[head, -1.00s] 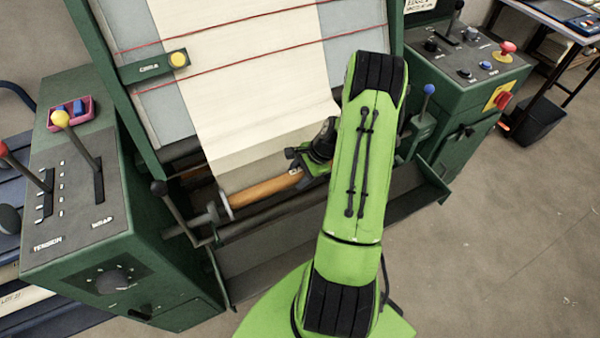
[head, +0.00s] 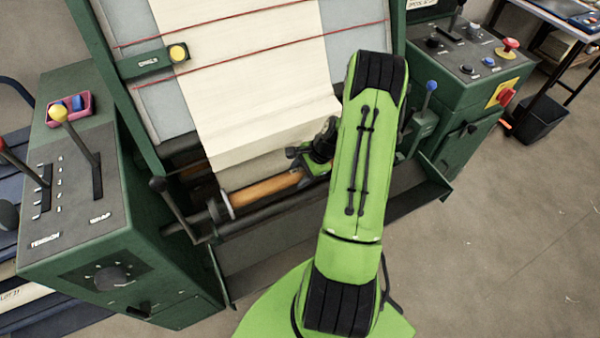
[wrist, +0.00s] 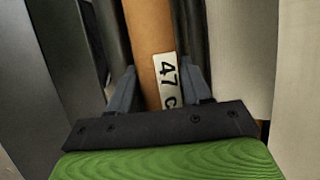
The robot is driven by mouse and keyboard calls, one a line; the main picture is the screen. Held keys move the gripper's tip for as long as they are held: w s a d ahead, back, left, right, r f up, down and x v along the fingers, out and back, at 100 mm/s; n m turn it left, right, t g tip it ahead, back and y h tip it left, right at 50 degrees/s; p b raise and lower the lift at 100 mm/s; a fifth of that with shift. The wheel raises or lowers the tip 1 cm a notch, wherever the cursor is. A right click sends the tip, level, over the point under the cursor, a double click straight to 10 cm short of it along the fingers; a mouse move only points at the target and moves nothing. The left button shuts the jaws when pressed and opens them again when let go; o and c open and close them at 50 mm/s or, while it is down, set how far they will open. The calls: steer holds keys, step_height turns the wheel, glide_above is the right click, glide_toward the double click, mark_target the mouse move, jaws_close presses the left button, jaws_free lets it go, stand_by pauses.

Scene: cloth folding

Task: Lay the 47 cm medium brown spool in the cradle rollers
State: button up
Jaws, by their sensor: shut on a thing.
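The medium brown spool (head: 266,189) lies across the cradle at the front of the green machine, below the hanging cream cloth. A pale flange caps its left end. In the wrist view the spool (wrist: 150,30) runs between my gripper's (wrist: 158,92) two fingers, and a white label reading "47 c" (wrist: 168,80) shows. My gripper (head: 302,160) is shut on the spool toward its right part. The dark cradle rollers (head: 285,206) run alongside the spool. My arm hides the spool's right end, and I cannot tell whether the spool rests fully on the rollers.
The cream cloth (head: 250,90) hangs down the sloped panel behind the spool. A black-knobbed lever (head: 172,205) stands left of the cradle. Control consoles flank it, the left one (head: 85,210) with a yellow-knobbed lever. A dark front tray (head: 290,250) lies below.

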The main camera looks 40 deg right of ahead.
steer(key=shift+f, duration=0.2)
steer(key=o, duration=1.3)
steer(key=shift+f, duration=0.1)
steer(key=shift+s+a+f, duration=0.1)
steer(key=shift+s, duration=0.1)
steer(key=w+p+v, duration=0.1)
steer(key=p+v, duration=0.2)
steer(key=v, duration=1.3)
